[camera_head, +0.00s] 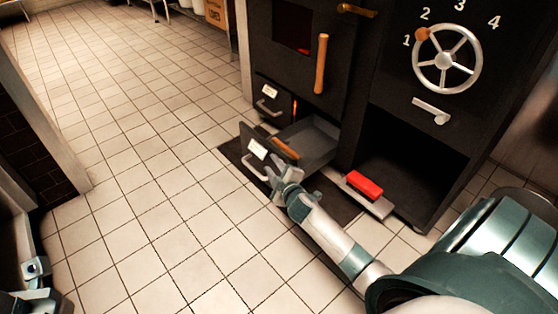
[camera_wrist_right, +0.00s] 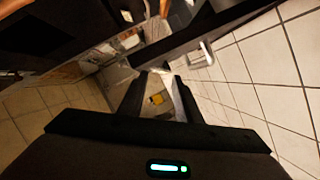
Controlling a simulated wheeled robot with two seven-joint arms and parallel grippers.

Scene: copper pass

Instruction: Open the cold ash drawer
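In the head view a lower drawer (camera_head: 312,150) of the black stove stands pulled out. Its front has a white label, too small to read, and a metal handle (camera_head: 254,172). A brown wooden bar (camera_head: 285,147) shows at the drawer's near end. A second drawer (camera_head: 268,107) above it is shut, with its own label and handle. My right gripper (camera_head: 285,176) is beside the open drawer's front, near the handle. In the right wrist view its fingers (camera_wrist_right: 160,95) are apart, and a metal handle (camera_wrist_right: 207,53) lies outside them. My left gripper (camera_head: 35,290) shows only partly at bottom left.
The stove (camera_head: 395,130) has a spoked wheel (camera_head: 447,60) marked 1 to 4, a wooden door handle (camera_head: 321,63) and an open lower bay. The tiled floor (camera_head: 150,150) to the left is clear.

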